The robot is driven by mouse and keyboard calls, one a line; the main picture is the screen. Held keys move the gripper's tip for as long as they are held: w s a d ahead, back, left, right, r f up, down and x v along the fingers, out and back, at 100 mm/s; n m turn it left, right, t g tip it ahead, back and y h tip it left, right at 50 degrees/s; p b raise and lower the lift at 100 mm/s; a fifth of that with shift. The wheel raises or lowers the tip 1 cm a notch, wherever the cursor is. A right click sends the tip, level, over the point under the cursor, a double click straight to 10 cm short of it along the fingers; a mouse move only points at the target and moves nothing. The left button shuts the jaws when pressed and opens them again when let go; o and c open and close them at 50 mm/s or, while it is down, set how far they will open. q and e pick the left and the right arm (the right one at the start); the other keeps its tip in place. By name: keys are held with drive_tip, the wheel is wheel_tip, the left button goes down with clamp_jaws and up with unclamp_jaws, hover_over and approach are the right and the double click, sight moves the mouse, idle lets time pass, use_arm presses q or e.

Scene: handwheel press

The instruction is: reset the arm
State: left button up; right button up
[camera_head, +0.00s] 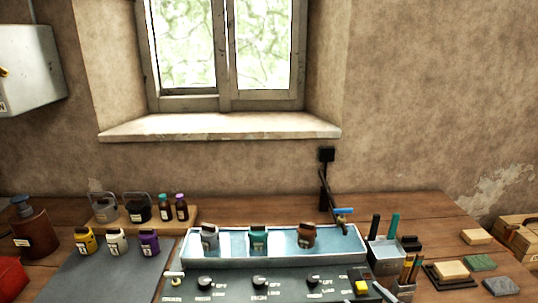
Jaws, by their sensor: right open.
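My right gripper (367,297) barely shows at the bottom edge, right of centre. Two pale fingertips stand apart there, in front of the dark control panel (235,287), with nothing visible between them. The rest of that gripper and its arm are out of the picture. My left gripper is not in view. A yellow piece (361,287) shows on the panel just beyond the right fingertips; I cannot tell how close they are.
A pale blue tray (215,262) holds three small jars behind the panel. A thin black upright (323,185) with a blue handle (344,211) rises at its right end. Pen holders (384,262) and blocks (451,270) stand right; bottles and jars stand left on the wooden table.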

drive_tip(key=s+a+f+n+g+h, duration=0.1)
drive_tip(key=s+a+f+n+g, duration=0.3)
drive_tip(key=n, duration=0.4)
drive_tip(key=s+a+f+n+g, duration=0.2)
drive_tip(key=s+f+n+g, duration=0.15)
drive_tip(key=s+n, duration=0.4)
drive_tip(key=s+d+f+n+g+h, duration=0.2)
drive_tip(key=s+n+h, duration=0.1)
drive_tip(key=s+n, duration=0.45)
drive_tip(key=s+d+f+n+g+h, duration=0.2)
drive_tip(key=s+d+n+g+h, duration=0.1)
drive_tip(key=s+n, duration=0.5)
wheel_tip(320, 180, down, 30)
drive_tip(key=n+g, duration=0.1)
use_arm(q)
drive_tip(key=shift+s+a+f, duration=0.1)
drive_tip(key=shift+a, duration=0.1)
use_arm(e)
drive_tip(key=s+d+f+g, duration=0.1)
drive_tip(key=s+d+f, duration=0.2)
drive_tip(key=s+f, duration=1.6)
drive_tip(key=shift+f+h, duration=0.4)
drive_tip(key=shift+f, duration=0.45)
